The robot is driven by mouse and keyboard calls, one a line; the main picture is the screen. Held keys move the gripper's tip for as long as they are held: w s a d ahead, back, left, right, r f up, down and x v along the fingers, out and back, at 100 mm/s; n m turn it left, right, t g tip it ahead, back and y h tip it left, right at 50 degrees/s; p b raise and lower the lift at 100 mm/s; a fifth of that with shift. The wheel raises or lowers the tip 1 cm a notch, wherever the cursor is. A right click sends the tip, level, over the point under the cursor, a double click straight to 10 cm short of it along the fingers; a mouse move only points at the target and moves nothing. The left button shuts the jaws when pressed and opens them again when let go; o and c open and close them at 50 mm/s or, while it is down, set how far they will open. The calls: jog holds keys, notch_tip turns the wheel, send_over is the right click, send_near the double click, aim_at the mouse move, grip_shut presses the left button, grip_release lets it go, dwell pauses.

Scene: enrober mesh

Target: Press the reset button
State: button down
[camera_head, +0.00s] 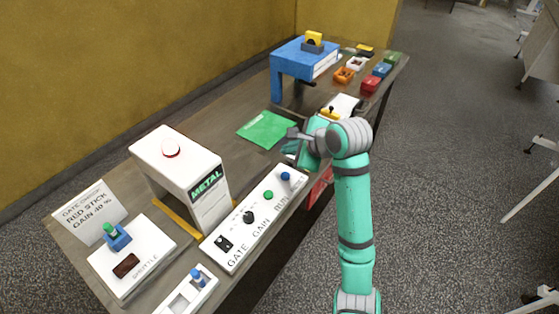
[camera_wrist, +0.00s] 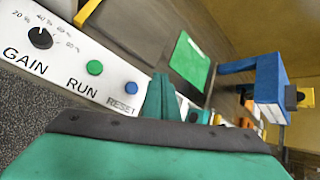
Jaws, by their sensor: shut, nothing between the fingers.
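The reset button is a small blue round button (camera_head: 285,176) at the far right end of the white control panel (camera_head: 231,246) in the head view. In the wrist view the blue button (camera_wrist: 131,88) sits above the label RESET, just left of my fingers. My gripper (camera_head: 291,148) is shut and empty, beyond the panel's far end in the head view. Its teal fingers also show in the wrist view (camera_wrist: 160,96), apart from the button in the picture. The height of the fingertips over the panel is hard to tell. Nothing covers the button.
Next to it on the panel are a green RUN button (camera_head: 268,195), a black GAIN knob (camera_head: 249,217) and a GATE switch (camera_head: 223,243). A white METAL detector (camera_head: 190,170) stands behind. A green sheet (camera_head: 266,129) and a blue arch (camera_head: 299,56) are farther along the table.

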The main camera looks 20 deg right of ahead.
aim_at(288, 178)
jog(key=shift+w+d+r, duration=0.2)
jog(key=shift+w, duration=0.05)
jog(key=shift+f, duration=4.45)
jog(key=shift+f, duration=0.85)
jog(key=shift+r, duration=0.9)
jog(key=shift+r, duration=0.1)
jog(key=shift+r, duration=2.4)
